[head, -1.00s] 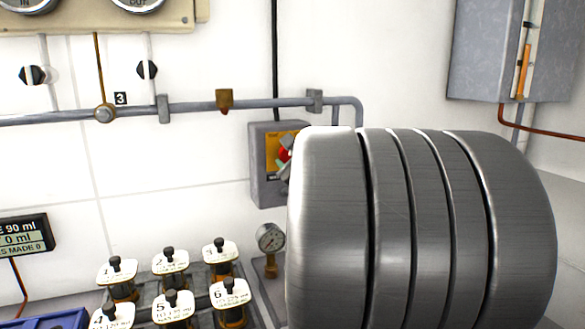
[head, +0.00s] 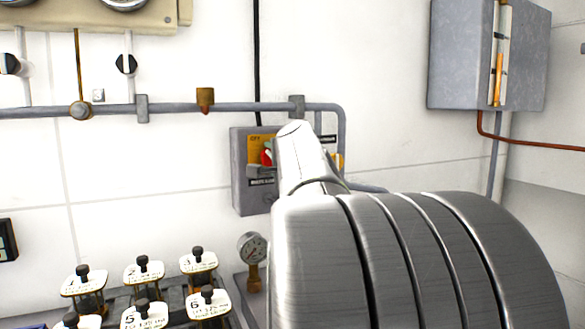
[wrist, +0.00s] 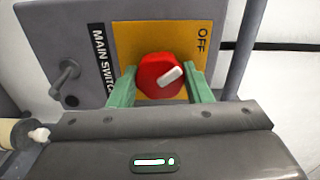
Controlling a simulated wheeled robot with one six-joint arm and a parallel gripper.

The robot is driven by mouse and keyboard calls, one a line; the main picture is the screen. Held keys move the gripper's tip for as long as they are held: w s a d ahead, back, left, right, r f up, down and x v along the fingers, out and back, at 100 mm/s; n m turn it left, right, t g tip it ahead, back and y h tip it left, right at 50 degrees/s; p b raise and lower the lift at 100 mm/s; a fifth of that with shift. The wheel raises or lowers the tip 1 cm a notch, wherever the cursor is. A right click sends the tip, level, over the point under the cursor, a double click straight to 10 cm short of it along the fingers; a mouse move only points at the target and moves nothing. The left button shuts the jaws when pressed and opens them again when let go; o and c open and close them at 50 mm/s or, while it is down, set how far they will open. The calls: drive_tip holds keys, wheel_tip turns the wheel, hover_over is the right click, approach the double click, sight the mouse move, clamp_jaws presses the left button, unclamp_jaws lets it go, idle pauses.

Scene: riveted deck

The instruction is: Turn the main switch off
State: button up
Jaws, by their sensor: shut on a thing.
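The main switch is a grey box (head: 243,190) on the white wall, with a yellow plate (wrist: 129,38). Its red knob (wrist: 160,76) shows in the wrist view, and a bit of it shows in the head view (head: 267,157). The knob's white pointer slants up and right, below the OFF lettering (wrist: 202,40). My gripper (wrist: 158,78) is shut on the red knob, one green finger on each side. The MAIN SWITCH label (wrist: 102,60) is partly hidden. In the head view my arm covers the box's right part.
A grey pipe (head: 180,108) runs along the wall above the switch box. A pressure gauge (head: 252,248) and several labelled valves (head: 143,270) stand below, left of my arm. A grey cabinet (head: 460,60) hangs at the upper right. A metal handle (wrist: 66,78) is beside the label.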

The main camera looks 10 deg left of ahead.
drive_tip(key=shift+f+n+b, duration=0.1)
drive_tip(key=shift+n+b, duration=0.3)
drive_tip(key=shift+n, duration=0.2)
drive_tip(key=o, duration=1)
